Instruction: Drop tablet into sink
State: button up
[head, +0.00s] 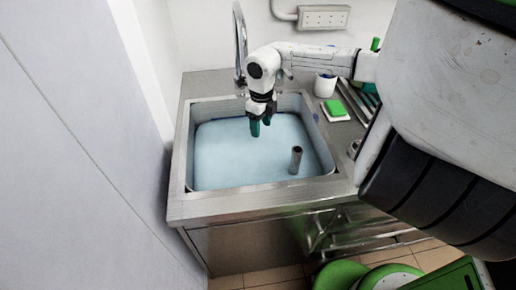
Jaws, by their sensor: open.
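The sink (203,186) is a square steel basin set in a steel counter, filled with pale blue liquid. My gripper (261,127) points down over the back middle of the sink, its dark green fingertips above the liquid. It is open, and I see nothing between its fingers. I cannot make out a tablet anywhere; one in the blue liquid would be hard to tell.
A grey upright pipe (296,161) stands in the sink's front right. A tall faucet (239,40) rises behind the sink. A white cup (325,86) and a green sponge-like block (336,107) on a white dish are right of it. A wall stands close on the left.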

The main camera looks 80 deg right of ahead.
notch_tip(320, 180, up, 11)
jog(key=b, duration=0.1)
jog(key=shift+f+b, duration=0.15)
jog(key=shift+b, duration=0.2)
dwell(0.3)
